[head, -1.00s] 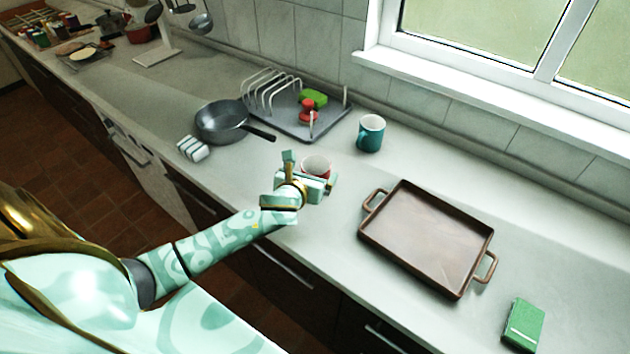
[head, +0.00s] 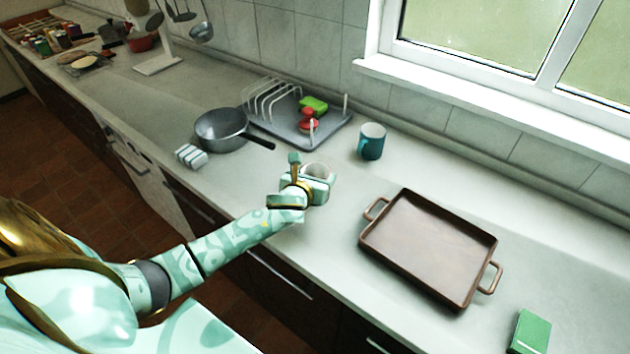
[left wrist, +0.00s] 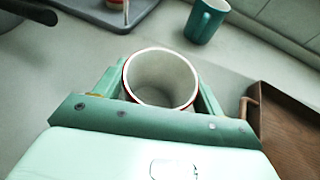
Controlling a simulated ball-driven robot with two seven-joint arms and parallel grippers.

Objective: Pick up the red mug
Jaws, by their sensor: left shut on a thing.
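The red mug (left wrist: 161,79) is white inside with a red rim and sits between the two fingers of my left gripper (left wrist: 160,92) in the left wrist view. The left gripper is shut on it. In the head view the left gripper (head: 312,181) covers most of the mug, and only its pale opening (head: 317,170) shows. I cannot tell whether the mug's base touches the counter. My right gripper does not show.
A teal mug (head: 372,141) stands behind and to the right. A dark pan (head: 222,130) and a grey dish rack (head: 325,137) stand behind to the left.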

